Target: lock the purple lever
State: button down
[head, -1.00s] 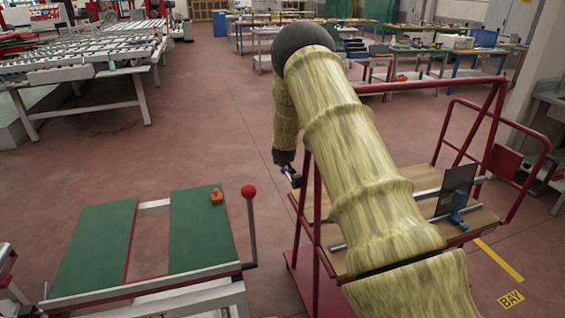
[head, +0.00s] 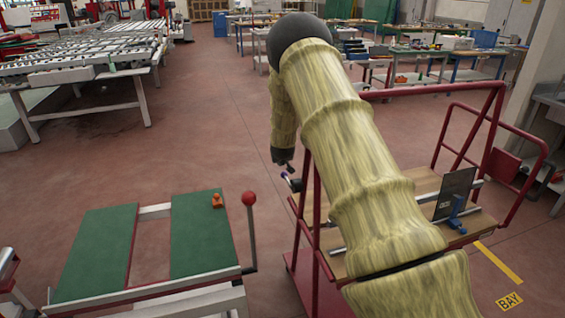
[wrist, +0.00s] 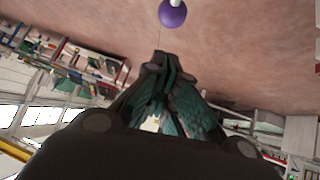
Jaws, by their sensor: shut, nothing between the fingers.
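The purple lever shows its round purple knob (wrist: 172,14) and a short pale stem at the top of the wrist view. In the head view the knob (head: 285,175) is small, at the left edge of the red-framed trolley. My gripper (wrist: 168,65) is shut and empty. In the wrist view its fingertips point towards the knob, with a gap between them. In the head view my gripper (head: 284,164) hangs just above the knob, partly behind the trolley frame. The lever's base is hard to make out.
The red-framed trolley (head: 318,205) has a wooden deck with a dark plate (head: 455,192) and a blue clamp (head: 457,214). A red-knobbed lever (head: 250,200) stands beside a green-topped table (head: 95,250) with an orange piece (head: 217,201) on it. Open floor lies behind.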

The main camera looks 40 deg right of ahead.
notch_tip(320, 180, up, 10)
jog(key=a+b, duration=0.2)
jog(key=shift+s+a+b, duration=0.3)
jog(key=shift+s, duration=0.05)
jog(key=shift+f, duration=0.1)
dwell(0.3)
jog(key=s+a+f+n+g+p, duration=0.1)
jog(key=s+a+f, duration=0.3)
jog(key=s+f, duration=0.35)
jog(key=s+a+f+n+g+y+p, duration=0.1)
jog(key=s+a+f+g, duration=0.1)
jog(key=s+a+f, duration=0.4)
jog(key=s+a+f+g+p, duration=0.1)
jog(key=s+a+f+p, duration=0.15)
jog(key=s+f, duration=0.65)
jog(key=s+a+f+n+g+y+b, duration=0.1)
jog(key=s+a+f, duration=0.5)
jog(key=s+a, duration=0.3)
jog(key=s+a+f+n+g+y+b, duration=0.1)
jog(key=s+a+f+y+b, duration=0.1)
jog(key=s+a+f, duration=0.3)
jog(key=s+a+f+g+y+b, duration=0.1)
jog(key=s+a+f, duration=0.5)
jog(key=s+a, duration=0.8)
jog(key=s, duration=0.7)
jog(key=shift+s+f+n+g+y, duration=0.2)
jog(key=shift+f+n+g+y, duration=0.1)
jog(key=shift+n+g, duration=0.1)
